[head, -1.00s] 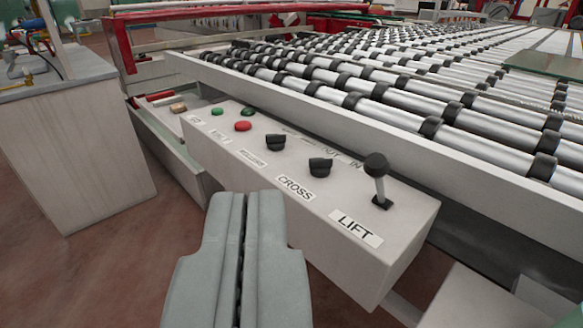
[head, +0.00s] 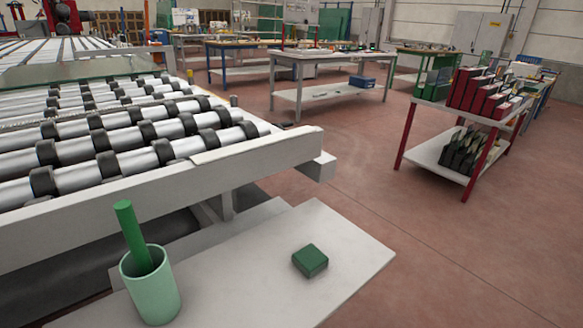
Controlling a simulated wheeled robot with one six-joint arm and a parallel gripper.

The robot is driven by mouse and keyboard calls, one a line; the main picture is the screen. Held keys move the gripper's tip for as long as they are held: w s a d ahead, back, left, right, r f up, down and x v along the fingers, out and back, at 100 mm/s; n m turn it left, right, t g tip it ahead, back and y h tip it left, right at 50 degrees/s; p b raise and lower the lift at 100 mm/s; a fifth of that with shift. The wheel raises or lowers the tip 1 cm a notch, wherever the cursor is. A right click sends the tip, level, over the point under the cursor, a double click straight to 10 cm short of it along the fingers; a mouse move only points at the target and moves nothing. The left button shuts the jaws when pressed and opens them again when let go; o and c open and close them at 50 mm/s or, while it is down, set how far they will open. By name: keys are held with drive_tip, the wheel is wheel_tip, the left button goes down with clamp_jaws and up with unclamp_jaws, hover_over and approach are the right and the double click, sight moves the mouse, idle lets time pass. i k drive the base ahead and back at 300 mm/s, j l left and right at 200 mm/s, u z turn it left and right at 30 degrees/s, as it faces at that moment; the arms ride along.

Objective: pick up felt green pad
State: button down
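A small dark green block-like pad (head: 310,260) lies flat on a pale grey shelf (head: 350,240) low in the picture, right of centre. Nothing touches it and its top is fully in view. A light green cup (head: 151,290) with a green stick (head: 131,236) leaning in it stands to the left on the same shelf. My gripper is not in view now.
The roller conveyor (head: 140,150) with its white side rail (head: 250,160) lies behind and left of the shelf. A red-legged cart (head: 455,160) holding boxes stands back right, with workbenches (head: 330,60) farther back. The floor right of the shelf is clear.

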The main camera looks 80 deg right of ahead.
sight(309, 260)
drive_tip(key=k+z, duration=0.35)
drive_tip(key=k, duration=0.15)
drive_tip(key=k+l+z, duration=0.25)
drive_tip(key=k+z, duration=0.15)
drive_tip(key=k+l, duration=0.35)
drive_tip(key=k, duration=0.2)
drive_tip(key=k+l+z, duration=0.1)
drive_tip(key=k+l, duration=0.25)
drive_tip(key=k, duration=0.25)
